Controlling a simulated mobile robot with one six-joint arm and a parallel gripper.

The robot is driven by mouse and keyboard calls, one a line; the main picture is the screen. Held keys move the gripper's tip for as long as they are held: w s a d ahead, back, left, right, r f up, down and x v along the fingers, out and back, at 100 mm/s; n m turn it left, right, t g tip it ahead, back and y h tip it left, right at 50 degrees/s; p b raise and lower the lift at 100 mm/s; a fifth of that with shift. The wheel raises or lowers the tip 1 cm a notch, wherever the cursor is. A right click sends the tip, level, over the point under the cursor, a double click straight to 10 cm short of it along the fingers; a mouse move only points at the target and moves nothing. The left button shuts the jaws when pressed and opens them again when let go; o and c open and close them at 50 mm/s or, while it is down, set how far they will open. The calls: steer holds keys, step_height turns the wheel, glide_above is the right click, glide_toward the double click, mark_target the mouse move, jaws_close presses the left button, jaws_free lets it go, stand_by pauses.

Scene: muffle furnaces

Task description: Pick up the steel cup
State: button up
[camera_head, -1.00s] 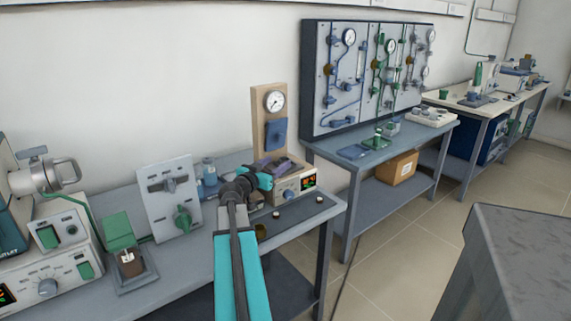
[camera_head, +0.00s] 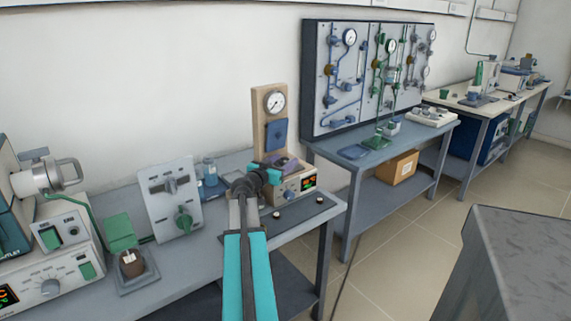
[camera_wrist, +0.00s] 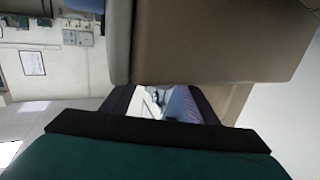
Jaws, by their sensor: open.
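I cannot make out a steel cup for certain in either view. My gripper (camera_head: 276,167) is over the bench in the head view, in front of the wooden gauge stand and above the control box; it looks partly hidden by my own arm. In the wrist view my gripper (camera_wrist: 163,103) shows two dark purple fingers spread apart. Bright and bluish shapes show in the gap between them, too small to name. Nothing is visibly held.
The wooden gauge stand (camera_head: 259,103) rises right behind the gripper. A control box with a lit display (camera_head: 309,183) sits close to its right. The grey bench (camera_head: 190,262) is clear in front.

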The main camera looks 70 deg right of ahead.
steer(key=shift+s+d, duration=0.15)
steer(key=shift+d, duration=0.5)
steer(key=c, duration=1.2)
steer(key=shift+r, duration=1.6)
steer(key=s+a+b, duration=0.2)
steer(key=s+a, duration=0.1)
steer(key=s+a+b, duration=0.3)
steer(key=a, duration=0.1)
steer(key=s+a+r+b, duration=0.1)
steer(key=s+a+b, duration=0.1)
steer(key=s+a, duration=0.1)
steer(key=shift+a, duration=0.15)
